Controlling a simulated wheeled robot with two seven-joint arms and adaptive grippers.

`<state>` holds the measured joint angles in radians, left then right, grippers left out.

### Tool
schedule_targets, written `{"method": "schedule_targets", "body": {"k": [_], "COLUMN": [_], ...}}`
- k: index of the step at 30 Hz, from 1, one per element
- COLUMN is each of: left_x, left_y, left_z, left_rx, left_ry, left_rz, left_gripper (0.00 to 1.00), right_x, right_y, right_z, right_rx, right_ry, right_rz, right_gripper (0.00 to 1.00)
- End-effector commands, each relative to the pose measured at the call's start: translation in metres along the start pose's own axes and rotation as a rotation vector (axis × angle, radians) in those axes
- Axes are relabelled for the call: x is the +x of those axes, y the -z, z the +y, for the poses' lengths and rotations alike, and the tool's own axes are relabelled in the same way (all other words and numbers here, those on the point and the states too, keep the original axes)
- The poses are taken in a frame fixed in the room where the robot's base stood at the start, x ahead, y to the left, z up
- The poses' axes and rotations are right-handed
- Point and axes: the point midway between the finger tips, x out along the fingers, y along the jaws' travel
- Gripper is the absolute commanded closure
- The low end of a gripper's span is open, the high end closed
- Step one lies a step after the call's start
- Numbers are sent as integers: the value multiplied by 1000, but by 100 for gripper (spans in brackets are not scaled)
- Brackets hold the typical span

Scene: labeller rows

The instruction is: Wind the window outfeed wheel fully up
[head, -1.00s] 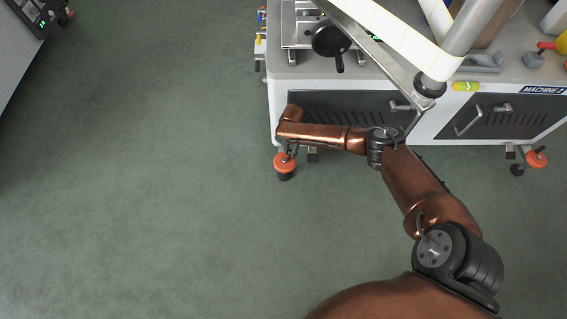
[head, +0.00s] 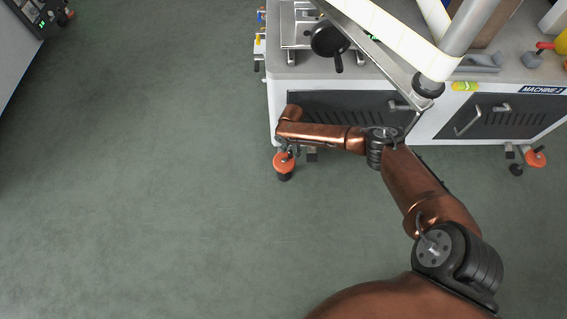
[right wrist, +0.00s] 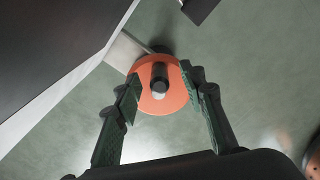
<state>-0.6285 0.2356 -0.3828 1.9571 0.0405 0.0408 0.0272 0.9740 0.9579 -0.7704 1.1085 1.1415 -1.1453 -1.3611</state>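An orange wheel (head: 284,162) sits low at the machine's near left corner, at floor level, with a dark foot under it. In the right wrist view the orange wheel (right wrist: 160,101) shows from above, with a grey stem at its centre. My right gripper (head: 290,150) is at this wheel; its fingers (right wrist: 161,76) are spread, one on each side of the rim. I cannot tell whether they touch it. No label in view names this wheel as the window outfeed one. My left gripper is not in view.
The white machine (head: 427,126) has dark vented doors with handles and a "MACHINE 2" label (head: 542,90). Another orange wheel (head: 536,159) stands under its right part. A black hand knob (head: 329,40) is on top. Green floor (head: 150,180) is clear to the left.

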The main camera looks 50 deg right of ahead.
Motion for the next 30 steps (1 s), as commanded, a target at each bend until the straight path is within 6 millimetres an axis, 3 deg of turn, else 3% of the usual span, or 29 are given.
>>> {"method": "schedule_targets", "body": {"k": [30], "left_x": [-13], "left_y": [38], "left_z": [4], "left_rx": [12], "left_ry": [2], "left_rz": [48], "left_gripper": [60], "right_x": [-58], "right_y": [0], "right_z": [0], "right_rx": [0], "right_ry": [-2], "right_rz": [0], "right_gripper": [62]}}
